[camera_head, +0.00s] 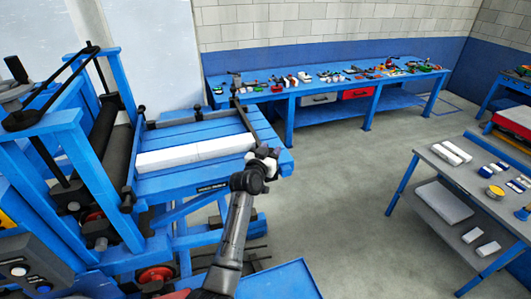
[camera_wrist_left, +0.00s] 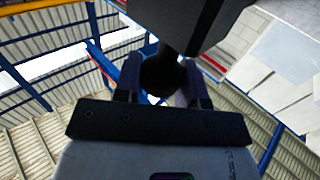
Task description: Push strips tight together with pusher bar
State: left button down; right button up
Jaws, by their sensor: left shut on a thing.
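White strips (camera_head: 195,152) lie end to end along the near side of the blue slatted bed (camera_head: 190,131). A thin seam shows between them. The dark pusher bar (camera_head: 251,124) crosses the right part of the bed, close to the strips' right end; I cannot tell whether they touch. My left gripper (camera_head: 268,160) is at the bar's near end. In the left wrist view its fingers are shut on a dark round handle (camera_wrist_left: 161,76), which seems to belong to the bar. The gripper hides part of the handle. My right gripper is not in view.
The blue press frame with a dark roller (camera_head: 117,150) stands left of the bed. A blue workbench (camera_head: 330,90) with tools is at the back. A grey table (camera_head: 450,175) with white blocks and cans is on the right. Open floor lies between.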

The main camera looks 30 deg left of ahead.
pick_arm(q)
jog(key=shift+d, duration=0.1)
jog(key=c, duration=0.7)
grip_release()
jog(key=shift+w, duration=0.1)
jog(key=shift+c, duration=0.2)
jog(key=s+d+b, duration=0.2)
jog(key=s+b, duration=0.1)
jog(key=s, duration=1)
jog(key=shift+s, duration=0.35)
